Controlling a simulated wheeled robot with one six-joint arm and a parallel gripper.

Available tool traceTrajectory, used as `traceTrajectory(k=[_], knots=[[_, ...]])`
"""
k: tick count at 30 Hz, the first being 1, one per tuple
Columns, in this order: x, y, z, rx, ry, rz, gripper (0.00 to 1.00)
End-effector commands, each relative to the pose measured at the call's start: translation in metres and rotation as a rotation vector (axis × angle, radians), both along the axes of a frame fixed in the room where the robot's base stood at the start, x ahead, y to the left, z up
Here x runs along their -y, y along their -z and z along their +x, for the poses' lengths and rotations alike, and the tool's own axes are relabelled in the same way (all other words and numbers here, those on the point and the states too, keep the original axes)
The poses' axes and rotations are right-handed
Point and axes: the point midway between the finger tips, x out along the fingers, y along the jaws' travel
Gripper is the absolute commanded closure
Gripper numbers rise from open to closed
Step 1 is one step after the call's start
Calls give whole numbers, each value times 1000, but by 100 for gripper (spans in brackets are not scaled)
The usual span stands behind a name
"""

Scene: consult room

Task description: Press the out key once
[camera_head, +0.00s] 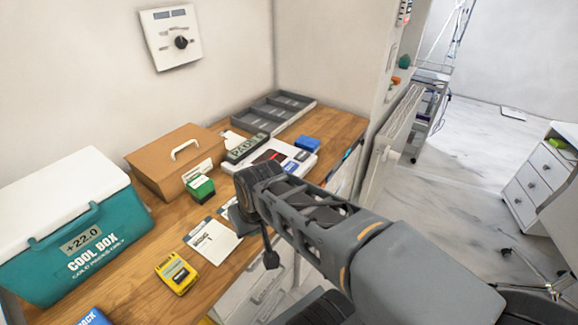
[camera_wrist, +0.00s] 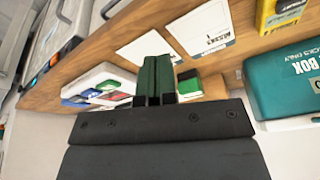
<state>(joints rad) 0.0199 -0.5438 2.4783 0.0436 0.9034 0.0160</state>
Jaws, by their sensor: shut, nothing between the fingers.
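No key marked "out" can be read in either view. A white device with a dark display and dark panel (camera_head: 298,161) lies on the desk behind my arm; a white unit with coloured parts (camera_wrist: 100,73) is left in the wrist view. A yellow handheld device (camera_head: 177,275) lies near the desk's front edge; it also shows in the wrist view (camera_wrist: 283,12). In the head view my arm hides part of the white device.
A teal cool box (camera_head: 75,262), a brown box with handle (camera_head: 158,160), a green box (camera_head: 201,188) and a white card (camera_head: 212,241) are on the wooden desk. A grey tray (camera_head: 290,97) is at the back. A dial panel (camera_head: 171,38) hangs on the wall.

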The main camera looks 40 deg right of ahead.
Motion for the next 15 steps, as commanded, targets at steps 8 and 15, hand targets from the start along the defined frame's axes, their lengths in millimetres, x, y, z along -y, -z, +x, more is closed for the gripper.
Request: traceTrajectory(k=[8, 15], knots=[[48, -44, 87, -94, 588, 395, 100], [146, -56, 160, -116, 1139, 803, 100]])
